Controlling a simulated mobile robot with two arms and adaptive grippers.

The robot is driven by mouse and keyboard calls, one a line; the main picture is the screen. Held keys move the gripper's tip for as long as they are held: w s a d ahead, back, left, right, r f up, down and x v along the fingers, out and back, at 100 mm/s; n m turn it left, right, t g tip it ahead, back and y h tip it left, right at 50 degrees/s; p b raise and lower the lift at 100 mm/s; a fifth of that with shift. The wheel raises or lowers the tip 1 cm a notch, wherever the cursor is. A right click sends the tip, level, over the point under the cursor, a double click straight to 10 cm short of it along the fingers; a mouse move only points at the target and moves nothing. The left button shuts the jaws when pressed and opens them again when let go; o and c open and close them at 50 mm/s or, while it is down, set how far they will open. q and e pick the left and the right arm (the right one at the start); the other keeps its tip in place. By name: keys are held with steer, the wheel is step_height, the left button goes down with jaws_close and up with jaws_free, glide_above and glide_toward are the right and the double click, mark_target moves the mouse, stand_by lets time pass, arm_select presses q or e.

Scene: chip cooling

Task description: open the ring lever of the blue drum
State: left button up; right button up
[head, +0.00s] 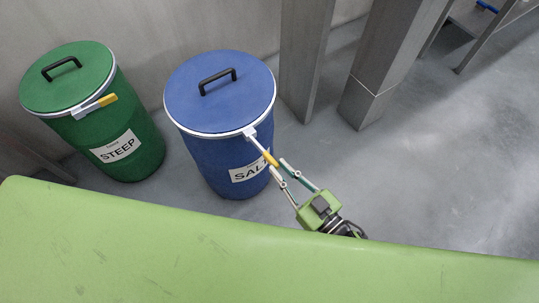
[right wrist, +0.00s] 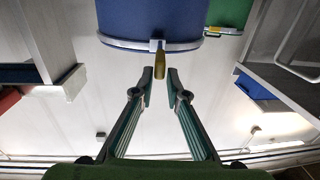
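The blue drum (head: 219,95) stands upright on the floor with a blue lid, black handle and SALT label. Its pale ring (head: 208,134) runs around the lid edge. The ring lever (head: 257,144) has a yellow grip and points outward from its clasp, away from the drum wall. My right gripper (head: 277,165) is open, with its fingertips on either side of the yellow end. In the right wrist view, the yellow grip (right wrist: 160,66) shows between the two fingers (right wrist: 160,80), with gaps beside it; contact is not visible. My left gripper is not in view.
A green drum (head: 130,142) labelled STEEP stands to the left, its yellow-tipped lever (head: 99,105) lying along its ring. Grey metal posts (head: 374,65) stand behind on the right. The floor (head: 430,160) to the right is clear.

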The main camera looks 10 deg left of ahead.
steer(key=shift+v, duration=1.25)
